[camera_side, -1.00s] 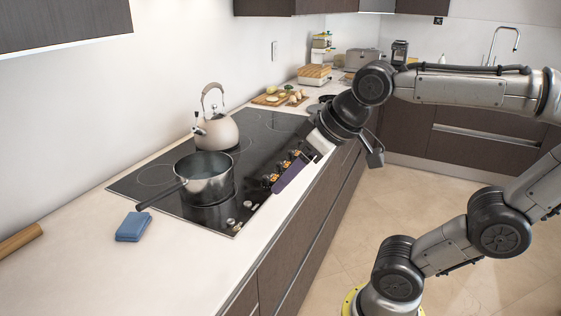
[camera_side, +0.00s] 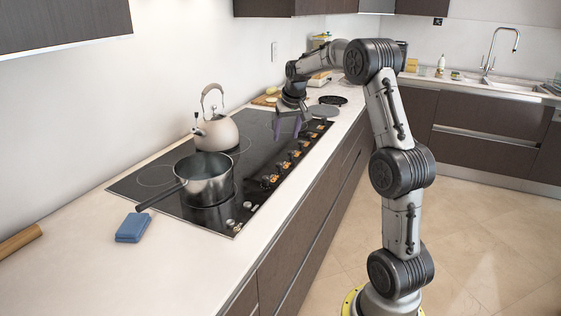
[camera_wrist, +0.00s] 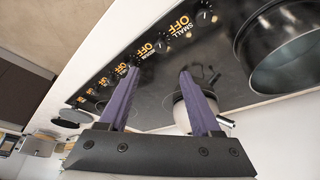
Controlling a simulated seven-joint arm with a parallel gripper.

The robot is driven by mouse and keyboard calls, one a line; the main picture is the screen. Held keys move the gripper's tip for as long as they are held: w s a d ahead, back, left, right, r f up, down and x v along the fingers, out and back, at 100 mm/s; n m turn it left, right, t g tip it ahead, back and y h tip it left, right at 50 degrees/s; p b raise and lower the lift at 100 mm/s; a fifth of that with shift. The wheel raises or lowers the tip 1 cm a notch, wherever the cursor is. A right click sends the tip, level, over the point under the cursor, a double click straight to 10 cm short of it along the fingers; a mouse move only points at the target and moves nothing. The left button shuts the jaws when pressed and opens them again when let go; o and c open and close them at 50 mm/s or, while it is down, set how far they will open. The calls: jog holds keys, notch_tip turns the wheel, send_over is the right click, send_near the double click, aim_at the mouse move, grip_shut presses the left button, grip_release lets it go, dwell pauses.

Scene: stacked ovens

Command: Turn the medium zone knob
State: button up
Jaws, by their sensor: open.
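A row of dark knobs with orange labels runs along the front edge of the black cooktop (camera_side: 262,152); one nearer knob (camera_side: 270,181) shows in the side view. In the wrist view a knob (camera_wrist: 161,45) sits between the "OFF SMALL" label and a partly hidden label that seems to read medium. Which knob that label belongs to is unclear. My gripper (camera_side: 287,127) is over the far part of the cooktop, purple fingers pointing down, apart and empty. In the wrist view my gripper (camera_wrist: 159,72) has its left fingertip overlapping the row of labels; contact cannot be told.
A pot (camera_side: 205,180) with a long handle stands on the near burner, and a kettle (camera_side: 216,132) stands behind it. A blue sponge (camera_side: 133,227) lies on the white counter. A round dark trivet (camera_side: 333,100) is beyond the cooktop. The near counter is mostly clear.

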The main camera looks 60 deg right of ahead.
aim_at(280, 163)
jog(key=x, duration=1.3)
jog(key=shift+f, duration=0.2)
grip_shut()
